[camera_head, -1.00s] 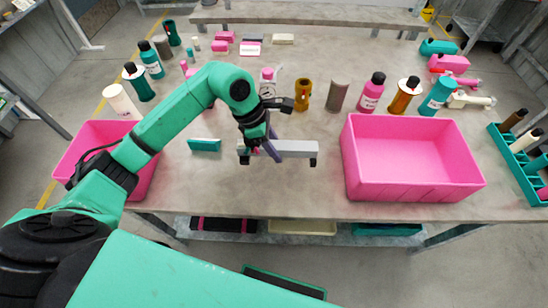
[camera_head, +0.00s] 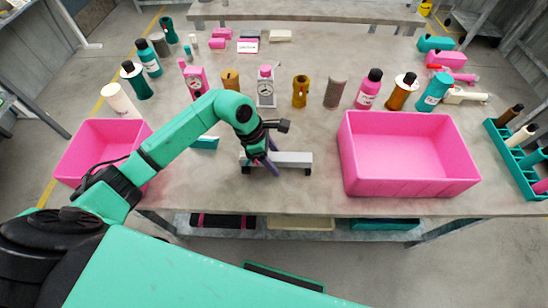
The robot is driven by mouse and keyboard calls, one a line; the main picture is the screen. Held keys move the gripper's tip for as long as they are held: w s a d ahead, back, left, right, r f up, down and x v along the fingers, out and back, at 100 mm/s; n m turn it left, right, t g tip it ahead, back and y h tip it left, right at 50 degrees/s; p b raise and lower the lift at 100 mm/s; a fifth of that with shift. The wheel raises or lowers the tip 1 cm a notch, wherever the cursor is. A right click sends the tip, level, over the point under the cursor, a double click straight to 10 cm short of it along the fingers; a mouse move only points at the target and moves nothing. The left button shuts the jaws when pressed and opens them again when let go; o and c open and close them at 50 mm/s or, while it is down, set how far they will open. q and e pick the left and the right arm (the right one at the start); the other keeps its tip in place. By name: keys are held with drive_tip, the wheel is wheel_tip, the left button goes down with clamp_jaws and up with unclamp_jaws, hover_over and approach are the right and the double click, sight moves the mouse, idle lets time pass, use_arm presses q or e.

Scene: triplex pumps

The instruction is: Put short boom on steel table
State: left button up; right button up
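The short boom, which I take to be the pale grey bar with dark feet at its ends (camera_head: 294,157), lies across the front middle of the grey table (camera_head: 230,190). It appears to rest on the table top. My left gripper (camera_head: 271,167) is at the bar's left half, with its purple fingers pointing down around or just beside it. The wrist and fingers hide part of the bar. I cannot tell whether the fingers are shut on it. My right gripper is not in view.
A pink bin (camera_head: 410,185) stands right of the bar, and another pink bin (camera_head: 85,150) stands at the left edge. Bottles, gauges (camera_head: 265,88) and cylinders line the table behind. A teal block (camera_head: 207,143) lies left of the bar. A teal rack (camera_head: 510,160) stands far right.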

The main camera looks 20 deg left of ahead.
use_arm(q)
drive_tip(key=shift+r, duration=0.1)
drive_tip(key=shift+r, duration=0.2)
drive_tip(key=b+v, duration=0.1)
drive_tip(key=v, duration=1)
drive_tip(key=shift+s+a+r+b, duration=0.15)
drive_tip(key=shift+a+r+b, duration=0.1)
drive_tip(key=shift+r+b, duration=0.1)
